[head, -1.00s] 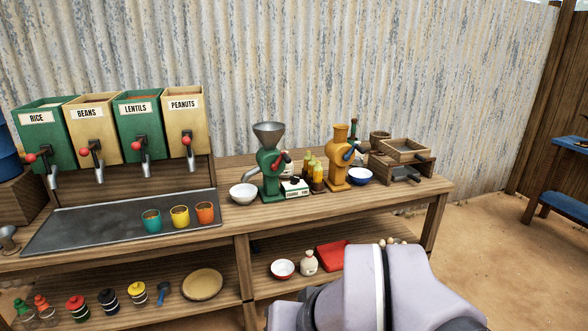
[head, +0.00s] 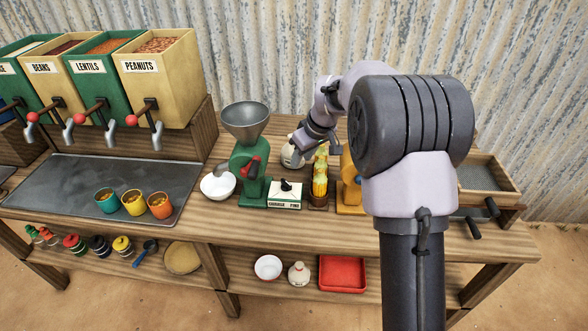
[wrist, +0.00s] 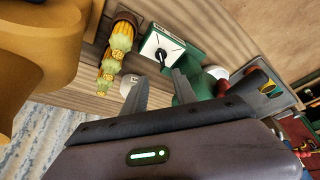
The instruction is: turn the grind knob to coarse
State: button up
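The grind knob (head: 286,185) is a small black knob on a white-topped green box (head: 285,201), whose front label reads COARSE and FINE. The box stands beside the green grinder (head: 249,168) with its metal hopper. In the wrist view the knob (wrist: 163,55) shows on the white plate of the box (wrist: 176,42); which way it points is too small to tell. My gripper (head: 304,150) is above and behind the box in the head view. In the wrist view my gripper (wrist: 159,77) is open, its two fingers apart and empty, pointing toward the knob.
Corn cobs in a holder (head: 319,183) stand right of the box, and a yellow grinder (head: 350,190) is beyond them, partly behind my arm. A white bowl (head: 217,186) sits left of the green grinder. The counter front (head: 270,222) is clear.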

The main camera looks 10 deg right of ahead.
aim_at(288, 183)
jog(key=b+x, duration=0.4)
jog(key=x, duration=1.1)
jog(key=shift+a+f, duration=0.2)
grip_shut()
